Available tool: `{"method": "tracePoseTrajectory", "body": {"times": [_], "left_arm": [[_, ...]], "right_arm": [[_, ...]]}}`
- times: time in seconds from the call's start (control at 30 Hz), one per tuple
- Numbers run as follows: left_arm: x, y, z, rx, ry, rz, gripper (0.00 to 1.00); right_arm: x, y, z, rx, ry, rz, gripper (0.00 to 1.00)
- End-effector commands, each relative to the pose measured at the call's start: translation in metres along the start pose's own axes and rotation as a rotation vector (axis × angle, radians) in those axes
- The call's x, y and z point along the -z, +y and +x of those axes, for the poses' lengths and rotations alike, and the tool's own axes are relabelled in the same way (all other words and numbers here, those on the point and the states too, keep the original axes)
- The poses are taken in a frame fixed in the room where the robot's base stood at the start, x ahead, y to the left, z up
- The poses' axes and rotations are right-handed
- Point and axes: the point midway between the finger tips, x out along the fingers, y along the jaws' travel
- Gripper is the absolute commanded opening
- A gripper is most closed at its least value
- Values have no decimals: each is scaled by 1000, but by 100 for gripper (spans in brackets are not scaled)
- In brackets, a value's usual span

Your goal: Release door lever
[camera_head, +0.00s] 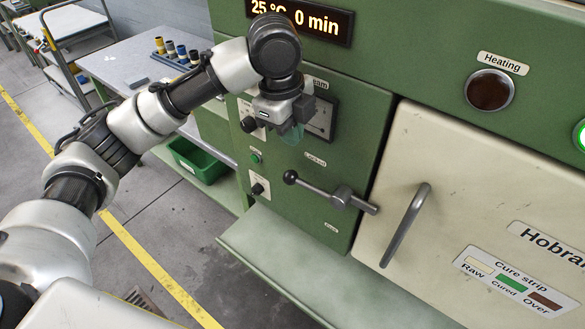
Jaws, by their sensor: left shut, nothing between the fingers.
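The door lever (325,192) is a dark grey bar with a black ball knob at its left end, mounted on the green front panel. Its right tip reaches the edge of the cream door (464,190), which looks closed and has a dark bar handle (405,226). A label sits just above the lever and another below it. My left gripper (291,133) is up and left of the lever, in front of the panel's upper controls, apart from the knob. It is shut and empty. My right gripper is not in view.
A lit display (300,17) reads 25 °C, 0 min. A dark red Heating lamp (490,90) is above the door. A pale green ledge (310,270) juts out below. A grey table (150,65) with several small cylinders and a green bin (200,160) are behind my arm.

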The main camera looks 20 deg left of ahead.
Motion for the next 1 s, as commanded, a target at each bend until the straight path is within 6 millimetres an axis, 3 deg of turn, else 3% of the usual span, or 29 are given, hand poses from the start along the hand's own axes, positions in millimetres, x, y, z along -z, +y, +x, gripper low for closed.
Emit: {"method": "tracePoseTrajectory", "body": {"times": [0.17, 0.57, 0.77, 1.0], "left_arm": [[-4, 0, -7, -8, -9, 13, 0], [-3, 0, 0, -8, -7, 11, 0], [-3, 0, 32, -12, -7, 10, 0], [-3, 1, 84, -11, -6, 10, 0]], "right_arm": [[0, 0, 0, 0, 1, 0, 0], [1, 1, -2, -1, 2, 0, 0], [2, 2, -9, -2, 2, -1, 0], [3, 3, -20, -3, 2, -1, 0]]}}
